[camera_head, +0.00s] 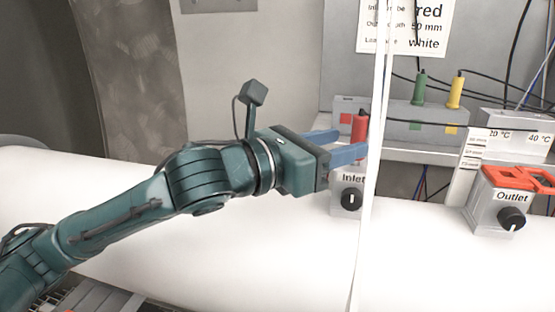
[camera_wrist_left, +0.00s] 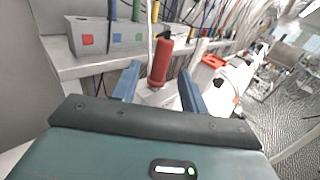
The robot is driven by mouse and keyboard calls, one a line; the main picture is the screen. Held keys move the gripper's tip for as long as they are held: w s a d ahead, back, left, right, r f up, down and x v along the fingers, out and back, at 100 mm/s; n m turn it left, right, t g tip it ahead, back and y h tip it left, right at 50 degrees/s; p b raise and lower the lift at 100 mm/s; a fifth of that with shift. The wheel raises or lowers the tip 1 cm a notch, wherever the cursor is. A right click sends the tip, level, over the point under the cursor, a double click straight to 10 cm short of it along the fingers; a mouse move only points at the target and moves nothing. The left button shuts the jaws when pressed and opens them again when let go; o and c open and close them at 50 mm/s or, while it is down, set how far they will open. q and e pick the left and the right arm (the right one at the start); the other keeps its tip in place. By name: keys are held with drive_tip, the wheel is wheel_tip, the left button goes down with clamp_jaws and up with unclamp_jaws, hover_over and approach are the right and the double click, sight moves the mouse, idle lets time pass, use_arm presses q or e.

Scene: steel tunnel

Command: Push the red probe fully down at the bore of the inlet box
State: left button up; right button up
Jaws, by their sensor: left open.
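The red probe (camera_head: 359,124) stands roughly upright above the inlet box (camera_head: 338,204); in the head view its lower part is hidden behind my left gripper. My left gripper (camera_head: 346,143) comes in from the left with its blue fingers open. In the left wrist view the red probe (camera_wrist_left: 161,62) stands between and beyond the open fingers (camera_wrist_left: 158,82), with a gap on either side. The bore is hidden, so I cannot tell how deep the probe sits. My right gripper is in neither view.
A grey holder (camera_head: 402,112) with a green probe (camera_head: 419,87) and a yellow probe (camera_head: 455,91) stands behind. A thin white vertical strip (camera_head: 372,190) crosses in front of the inlet box. The outlet box (camera_head: 497,205) with a red clamp (camera_head: 522,179) is right. The white pipe (camera_head: 250,250) lies below.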

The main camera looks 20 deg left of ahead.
use_arm(q)
drive_tip(key=b+v, duration=0.7)
drive_tip(key=v, duration=0.4)
drive_tip(key=shift+s+a, duration=0.15)
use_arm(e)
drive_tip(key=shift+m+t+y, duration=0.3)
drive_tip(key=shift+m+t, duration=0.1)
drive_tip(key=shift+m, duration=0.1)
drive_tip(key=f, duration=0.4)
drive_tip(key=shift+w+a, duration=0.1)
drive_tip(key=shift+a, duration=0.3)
use_arm(q)
drive_tip(key=shift+r, duration=0.1)
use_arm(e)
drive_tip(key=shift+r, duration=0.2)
